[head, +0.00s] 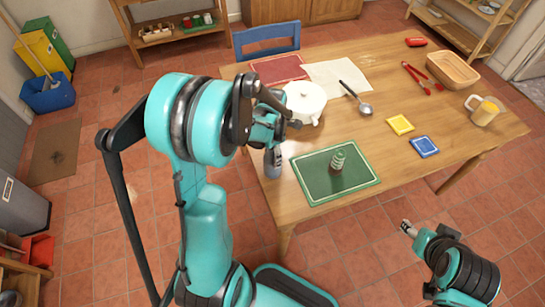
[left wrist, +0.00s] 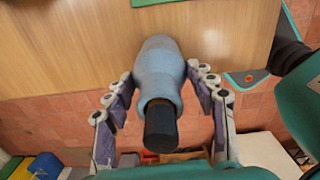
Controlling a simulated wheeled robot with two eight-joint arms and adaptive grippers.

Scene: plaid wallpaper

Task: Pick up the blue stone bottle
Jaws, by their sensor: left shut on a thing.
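The blue stone bottle (head: 272,163) is at the near left edge of the table, just left of the green mat. In the left wrist view the grey-blue bottle (left wrist: 162,70) has a dark cap pointing toward the camera. My left gripper (head: 268,137) is above the bottle in the head view. In the left wrist view its fingers (left wrist: 165,92) are shut on the bottle from both sides. I cannot tell whether the bottle's base touches the table. My right gripper (head: 408,229) is off the table's front edge, apart from everything; its jaws are too small to read.
A white pot (head: 305,101) stands behind the bottle. The table's near right is clear.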

